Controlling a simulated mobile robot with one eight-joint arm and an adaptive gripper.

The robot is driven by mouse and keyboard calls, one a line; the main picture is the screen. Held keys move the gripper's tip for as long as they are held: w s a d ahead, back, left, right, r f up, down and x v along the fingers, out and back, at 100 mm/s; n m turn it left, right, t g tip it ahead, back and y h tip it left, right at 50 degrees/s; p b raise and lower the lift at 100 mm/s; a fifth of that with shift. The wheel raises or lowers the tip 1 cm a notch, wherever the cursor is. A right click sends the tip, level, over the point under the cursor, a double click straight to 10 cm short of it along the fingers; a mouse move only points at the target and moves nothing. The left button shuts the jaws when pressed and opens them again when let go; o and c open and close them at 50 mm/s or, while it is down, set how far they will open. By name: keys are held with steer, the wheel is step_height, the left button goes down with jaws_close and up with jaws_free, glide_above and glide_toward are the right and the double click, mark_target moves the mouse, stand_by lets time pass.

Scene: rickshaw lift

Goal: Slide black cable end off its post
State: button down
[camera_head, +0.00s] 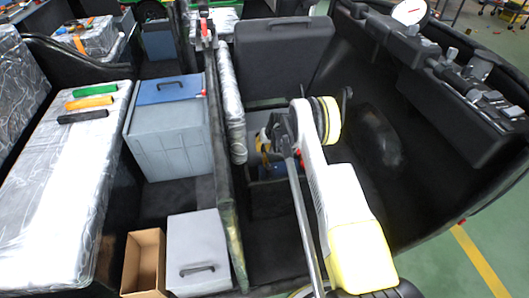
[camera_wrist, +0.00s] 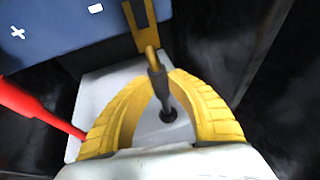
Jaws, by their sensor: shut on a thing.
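In the wrist view the black cable end (camera_wrist: 147,35) has a brass-coloured lug, forked at the top of the frame, on a short dark stem. My gripper (camera_wrist: 160,80) has its yellow fingers closed around that dark stem. The stem runs down between the fingers to a dark round spot over a pale grey surface. A blue battery (camera_wrist: 60,30) with white plus and dash marks lies behind the lug, at upper left. I cannot make out a post at the lug. In the head view my gripper (camera_head: 264,141) reaches into the dark compartment, mostly hidden by my arm.
A red cable (camera_wrist: 35,105) comes in from the left, close to the left finger. The compartment wall (camera_head: 228,190) stands left of my arm in the head view. Grey boxes (camera_head: 170,140) and an open cardboard box (camera_head: 143,262) are further left.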

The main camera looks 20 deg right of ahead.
steer(key=shift+w+r, duration=0.1)
steer(key=shift+w, duration=0.05)
steer(key=c, duration=1.3)
jaws_free()
steer(key=shift+o, duration=0.2)
steer(key=v, duration=1.2)
